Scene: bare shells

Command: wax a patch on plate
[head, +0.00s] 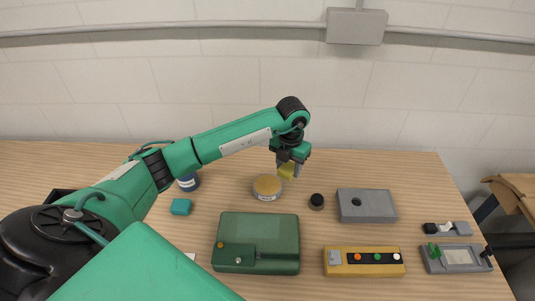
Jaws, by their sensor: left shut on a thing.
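My left gripper (292,157) points down over the middle of the table. It is shut on a small yellow block (287,170), which looks like a pad. The block is right beside a round tin (267,187) with a tan top and a pale label; I cannot tell if they touch. A flat grey plate-like block (375,206) with a dark round spot lies to the right of the tin. I cannot tell whether this is the task's plate. My right gripper is not in view.
A green case (257,230) and a yellow box with coloured buttons (364,262) lie in front. The back right of the table is clear.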

